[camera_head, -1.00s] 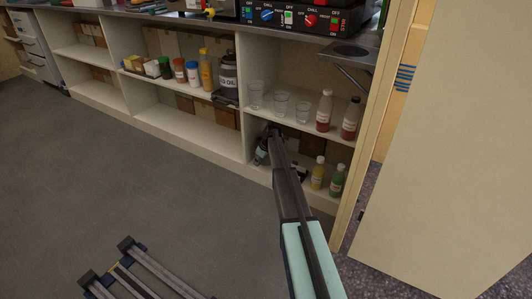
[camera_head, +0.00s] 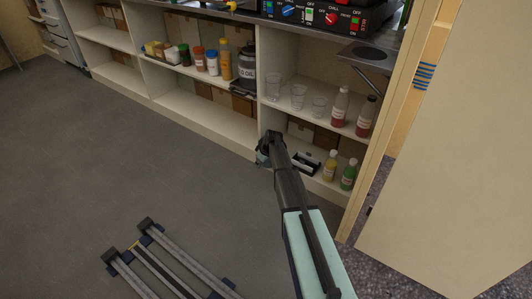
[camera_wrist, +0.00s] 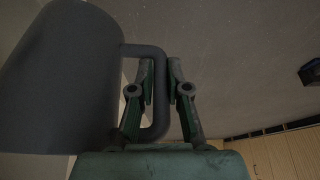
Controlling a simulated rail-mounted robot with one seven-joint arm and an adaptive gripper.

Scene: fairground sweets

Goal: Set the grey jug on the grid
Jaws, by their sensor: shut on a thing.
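The grey jug (camera_wrist: 62,75) fills the left of the wrist view, with its handle towards my gripper (camera_wrist: 160,68). The two fingers are shut on the handle, one on either side of its upright bar. In the head view, my gripper (camera_head: 266,152) is low by the front of the right-hand shelf bay, and the arm hides most of the jug there. I cannot make out a grid for certain. A metal side shelf (camera_head: 385,62) with a dark round patch sits at the upper right, but its surface is too small to read.
Clear cups (camera_head: 298,98) and red bottles (camera_head: 340,106) stand on the middle shelf (camera_head: 285,112). Yellow (camera_head: 330,167) and green (camera_head: 348,175) bottles stand below, beside a dark item (camera_head: 305,162). A pale panel (camera_head: 455,150) blocks the right. The grey floor (camera_head: 110,170) is open at left.

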